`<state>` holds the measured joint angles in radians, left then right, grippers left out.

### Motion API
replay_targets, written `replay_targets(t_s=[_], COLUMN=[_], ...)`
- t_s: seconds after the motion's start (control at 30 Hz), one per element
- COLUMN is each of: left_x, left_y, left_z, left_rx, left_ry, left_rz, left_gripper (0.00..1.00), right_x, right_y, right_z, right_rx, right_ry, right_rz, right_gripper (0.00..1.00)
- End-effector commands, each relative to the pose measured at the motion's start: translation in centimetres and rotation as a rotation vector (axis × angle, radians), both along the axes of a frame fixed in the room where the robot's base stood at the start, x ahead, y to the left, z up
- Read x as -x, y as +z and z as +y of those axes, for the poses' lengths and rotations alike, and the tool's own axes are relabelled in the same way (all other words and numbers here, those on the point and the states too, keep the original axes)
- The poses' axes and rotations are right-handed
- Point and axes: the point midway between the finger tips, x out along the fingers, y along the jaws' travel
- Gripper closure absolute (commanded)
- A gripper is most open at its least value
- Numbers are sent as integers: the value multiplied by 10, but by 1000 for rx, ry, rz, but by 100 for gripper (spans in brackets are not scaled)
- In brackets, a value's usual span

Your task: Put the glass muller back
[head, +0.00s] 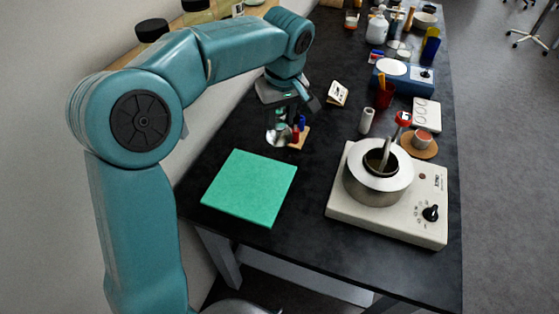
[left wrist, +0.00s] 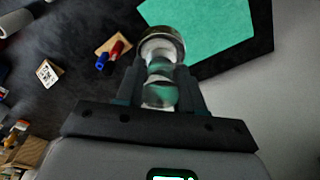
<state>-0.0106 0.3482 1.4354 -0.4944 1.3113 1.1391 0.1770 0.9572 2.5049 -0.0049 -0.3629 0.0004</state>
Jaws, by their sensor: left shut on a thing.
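The glass muller (head: 278,136) is a clear piece with a wide round foot, seen behind the green mat. My left gripper (head: 285,115) is shut on its upper part and points down at the table. In the left wrist view the muller (left wrist: 161,47) stands out between the two fingers of the gripper (left wrist: 160,83), its round foot away from the palm. I cannot tell whether the foot touches the table. The green mat (head: 250,187) lies flat and bare on the black table (head: 300,245). My right gripper is not in view.
A small wooden stand (head: 303,137) with red and blue pieces is close beside the muller. A white hotplate (head: 420,220) carries a metal pot (head: 372,187) at the right. A small card (head: 338,93), a red cup (head: 385,95) and several bottles are farther back. The wall borders the left.

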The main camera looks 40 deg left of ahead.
Motion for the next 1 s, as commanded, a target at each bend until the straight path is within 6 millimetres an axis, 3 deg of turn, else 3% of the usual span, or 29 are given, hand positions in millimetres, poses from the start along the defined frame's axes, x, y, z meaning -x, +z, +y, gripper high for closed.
replay_targets(t_s=[0.1, 0.3, 0.47, 0.7, 1.0], left_x=[0, 0, -2, -2, -2], left_y=[-37, -82, -97, -133, -138], left_z=[1, 1, 2, 2, 2], left_rx=[0, 1, 0, 0, 0], left_ry=[0, -1, -2, -4, -3], left_rz=[5, 2, -1, 2, -3], left_gripper=[87, 87, 87, 87, 87], right_x=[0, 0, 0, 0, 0], right_y=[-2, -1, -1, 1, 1], right_z=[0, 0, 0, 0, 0], right_rx=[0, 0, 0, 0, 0], right_ry=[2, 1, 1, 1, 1], right_rz=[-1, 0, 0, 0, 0], right_gripper=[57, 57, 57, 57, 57])
